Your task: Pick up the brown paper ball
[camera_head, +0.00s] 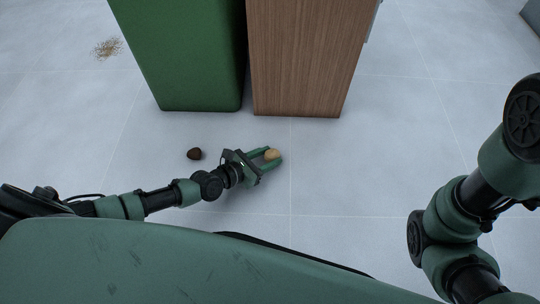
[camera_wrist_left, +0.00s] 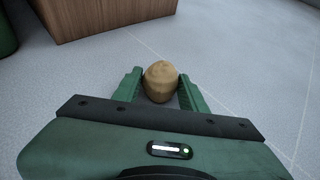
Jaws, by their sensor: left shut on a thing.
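The brown paper ball (camera_head: 271,154) is light tan and roundish, low over the floor in front of the bins. My left gripper (camera_head: 268,158) is shut on it, with one green finger on each side. In the left wrist view the ball (camera_wrist_left: 160,81) sits between the fingertips of the left gripper (camera_wrist_left: 160,88). Whether it touches the floor is hard to tell. My right arm shows at the right of the head view, but its gripper is out of view.
A small dark brown lump (camera_head: 194,154) lies on the floor left of my left gripper. A green bin (camera_head: 185,60) and a wood-grain cabinet (camera_head: 302,60) stand just beyond. Straw-coloured scraps (camera_head: 107,48) lie at far left. The tiled floor to the right is clear.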

